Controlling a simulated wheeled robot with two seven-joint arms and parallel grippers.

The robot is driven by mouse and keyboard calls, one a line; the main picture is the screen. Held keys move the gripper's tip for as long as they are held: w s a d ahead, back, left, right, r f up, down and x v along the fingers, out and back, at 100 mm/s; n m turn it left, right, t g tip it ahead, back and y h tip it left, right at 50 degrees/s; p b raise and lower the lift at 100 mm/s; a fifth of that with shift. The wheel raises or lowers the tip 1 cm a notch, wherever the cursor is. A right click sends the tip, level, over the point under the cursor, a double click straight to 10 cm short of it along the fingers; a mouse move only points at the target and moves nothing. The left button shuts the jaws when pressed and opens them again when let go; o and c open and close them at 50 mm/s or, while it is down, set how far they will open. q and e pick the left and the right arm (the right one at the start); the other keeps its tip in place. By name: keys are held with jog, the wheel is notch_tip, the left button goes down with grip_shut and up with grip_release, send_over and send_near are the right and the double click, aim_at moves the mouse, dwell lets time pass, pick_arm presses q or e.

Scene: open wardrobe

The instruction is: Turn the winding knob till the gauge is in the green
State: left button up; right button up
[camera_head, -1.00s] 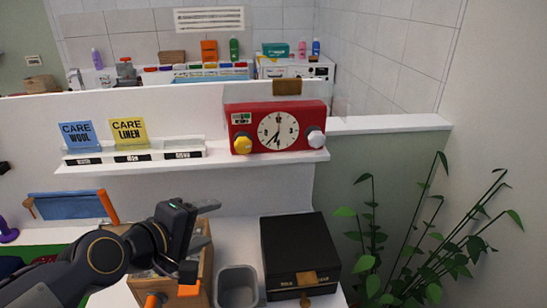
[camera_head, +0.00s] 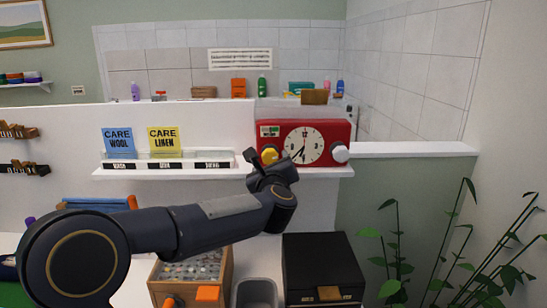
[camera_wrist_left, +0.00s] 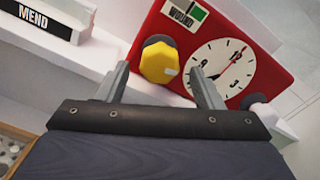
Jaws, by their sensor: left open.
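The red timer box (camera_head: 325,131) stands on the white wall shelf, with a white clock face (camera_head: 304,145). The yellow knob (camera_head: 270,154) is at its lower left, below a small gauge (camera_head: 269,131). In the left wrist view the gauge (camera_wrist_left: 185,14) reads WOUND and shows a green patch; I cannot make out a pointer. My left gripper (camera_wrist_left: 159,70) is open, its fingers on either side of the yellow knob (camera_wrist_left: 158,62) in that view, with gaps. I cannot tell whether the fingertips reach around it. My right gripper is out of view.
A white knob (camera_head: 340,153) is at the box's right. Blue (camera_head: 119,143) and yellow (camera_head: 164,141) care cards stand left on the shelf (camera_head: 135,172). Below are a wooden crate (camera_head: 225,270), grey bin (camera_head: 257,292) and black box (camera_head: 322,262). Plants fill the lower right.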

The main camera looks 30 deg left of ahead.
aim_at(271, 160)
pick_arm(q)
jog(key=shift+p+x, duration=0.3)
jog(key=shift+x, duration=1.25)
jog(key=c, duration=1)
